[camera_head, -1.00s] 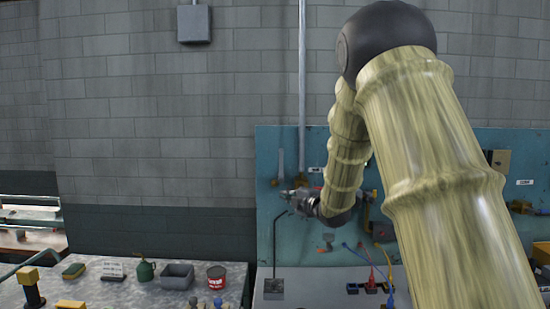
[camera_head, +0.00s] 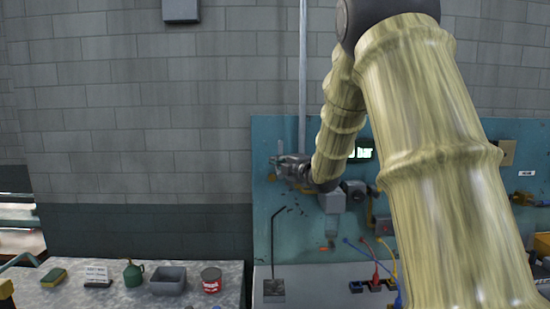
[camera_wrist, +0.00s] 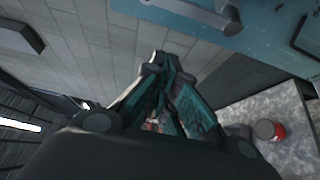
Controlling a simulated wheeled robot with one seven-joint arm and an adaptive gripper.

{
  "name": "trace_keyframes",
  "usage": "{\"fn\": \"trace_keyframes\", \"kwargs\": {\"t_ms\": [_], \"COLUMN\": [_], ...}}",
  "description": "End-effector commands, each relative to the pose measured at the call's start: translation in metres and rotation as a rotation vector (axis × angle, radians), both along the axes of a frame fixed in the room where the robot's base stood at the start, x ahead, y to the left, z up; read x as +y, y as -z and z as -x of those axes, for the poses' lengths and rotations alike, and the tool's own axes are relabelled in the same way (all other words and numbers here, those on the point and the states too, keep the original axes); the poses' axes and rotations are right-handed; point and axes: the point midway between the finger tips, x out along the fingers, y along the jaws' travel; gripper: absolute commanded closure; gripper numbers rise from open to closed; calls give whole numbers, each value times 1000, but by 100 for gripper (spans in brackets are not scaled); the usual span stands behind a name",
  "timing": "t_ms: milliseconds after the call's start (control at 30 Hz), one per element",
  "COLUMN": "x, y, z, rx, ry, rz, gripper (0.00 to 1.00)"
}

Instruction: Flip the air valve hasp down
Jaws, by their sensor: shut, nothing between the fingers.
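A narrow pale upright piece (camera_head: 280,147) shows on the teal panel just above my gripper in the head view. It may be the air valve hasp, but it is small and partly hidden. My gripper (camera_head: 280,164) is at the panel's left part, just below that piece; whether they touch cannot be told. In the wrist view my gripper (camera_wrist: 158,60) has its fingertips together, with nothing between them. A grey bar with a rounded end (camera_wrist: 222,14) lies against the panel at the top of that view, apart from the fingertips.
The teal panel (camera_head: 262,225) carries a lit green display (camera_head: 361,154) and a grey box (camera_head: 332,202). A bent black rod (camera_head: 273,250) stands below my gripper. A bench at left holds a red can (camera_head: 211,280), a grey bin (camera_head: 168,281) and a green oil can (camera_head: 133,272).

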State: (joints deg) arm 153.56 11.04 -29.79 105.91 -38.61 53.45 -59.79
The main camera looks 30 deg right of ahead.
Motion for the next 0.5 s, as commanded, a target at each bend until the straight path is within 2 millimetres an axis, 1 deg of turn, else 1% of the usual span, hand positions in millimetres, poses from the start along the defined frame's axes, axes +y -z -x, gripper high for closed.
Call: {"fn": "trace_keyframes", "kwargs": {"t_ms": [167, 500], "x": [0, 1], "y": [-4, -4], "z": [-21, -71], "rx": [0, 0], "ry": [-2, -4], "rz": [0, 0], "gripper": [100, 100]}}
